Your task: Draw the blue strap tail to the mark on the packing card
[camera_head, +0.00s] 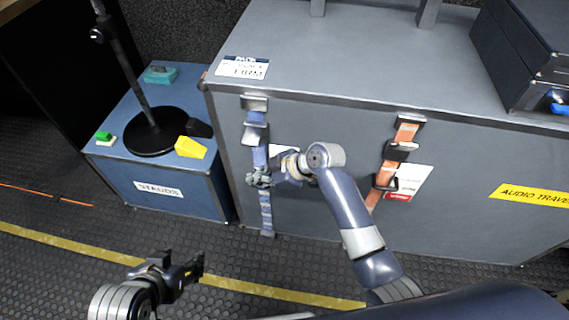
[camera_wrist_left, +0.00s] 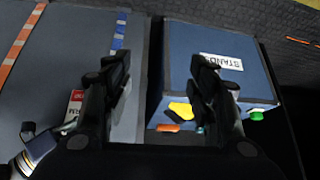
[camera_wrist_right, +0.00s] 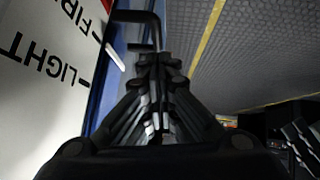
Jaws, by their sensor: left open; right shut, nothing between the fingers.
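The blue strap (camera_head: 266,205) hangs down the front of the grey case, passing through metal buckles (camera_head: 256,118). My right gripper (camera_head: 262,180) is shut at the strap, with nothing held between its fingers. In the right wrist view its closed fingertips (camera_wrist_right: 160,62) are beside a dark bracket (camera_wrist_right: 152,22). A white card (camera_wrist_right: 45,75) with LIGHT and partly cut-off FIRM marks fills the left of that view, next to a blue band. Another card (camera_head: 242,67), headed PACK, lies on the case top. My left gripper (camera_head: 180,270) is open and empty above the floor.
An orange strap (camera_head: 404,132) with buckles and a red-and-white card (camera_head: 408,182) are right of my right arm. A blue STANDS case (camera_head: 205,185) carries a black stand base (camera_head: 150,140) and small blocks. A dark case (camera_head: 520,50) stands back right.

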